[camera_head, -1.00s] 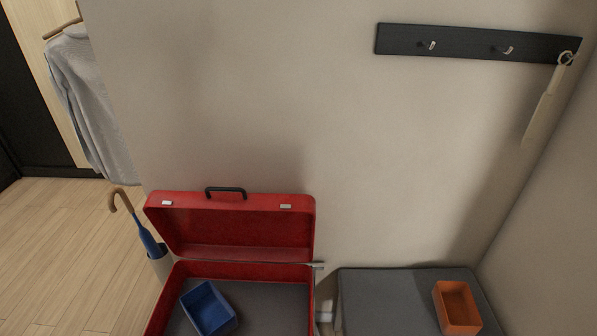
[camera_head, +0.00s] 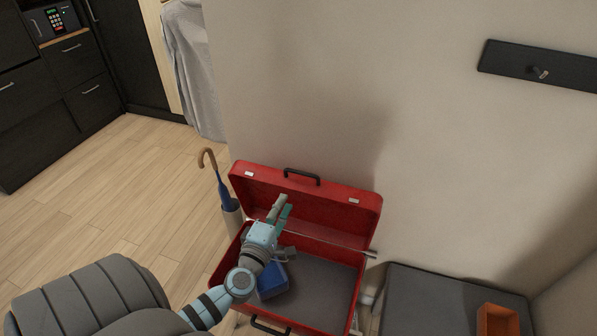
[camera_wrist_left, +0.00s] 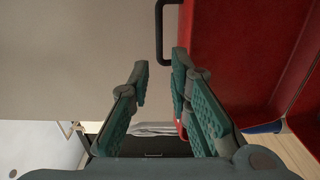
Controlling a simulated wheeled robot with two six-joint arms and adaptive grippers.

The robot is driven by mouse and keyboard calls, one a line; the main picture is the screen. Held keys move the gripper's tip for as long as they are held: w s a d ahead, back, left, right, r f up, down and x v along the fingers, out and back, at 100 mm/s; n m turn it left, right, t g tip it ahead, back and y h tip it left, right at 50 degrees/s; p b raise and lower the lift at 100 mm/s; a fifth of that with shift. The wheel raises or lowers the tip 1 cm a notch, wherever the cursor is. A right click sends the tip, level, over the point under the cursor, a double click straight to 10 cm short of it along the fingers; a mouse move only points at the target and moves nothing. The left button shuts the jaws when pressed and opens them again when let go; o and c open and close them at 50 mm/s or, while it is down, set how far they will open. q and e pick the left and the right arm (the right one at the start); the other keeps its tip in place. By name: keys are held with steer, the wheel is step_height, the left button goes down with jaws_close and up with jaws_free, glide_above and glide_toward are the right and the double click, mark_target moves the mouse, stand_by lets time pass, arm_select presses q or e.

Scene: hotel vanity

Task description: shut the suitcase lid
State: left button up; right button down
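The red suitcase (camera_head: 215,283) stands open with its lid (camera_head: 330,205) raised and leaning back near the wall. A black handle (camera_head: 301,176) sits on the lid's top edge. My left gripper (camera_head: 281,205) overlaps the lid's inner face in the head view, above the suitcase base. In the left wrist view its fingers (camera_wrist_left: 160,62) are apart with nothing between them. There the red lid (camera_wrist_left: 245,45) is at the right, behind the right finger, and the handle (camera_wrist_left: 159,30) is ahead. I cannot tell whether a finger touches the lid. My right gripper is not in view.
A blue box (camera_head: 272,282) lies in the suitcase, partly hidden by my arm. An umbrella (camera_head: 221,185) in a stand is left of the suitcase. A grey bench (camera_head: 430,300) with an orange box (camera_head: 497,322) is at the right.

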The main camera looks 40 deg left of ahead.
mark_target(299, 173)
arm_select(q)
steer(key=b+x, duration=0.2)
steer(key=x, duration=1.1)
steer(key=shift+w+f, duration=0.1)
steer(key=shift+w, duration=0.25)
jaws_close()
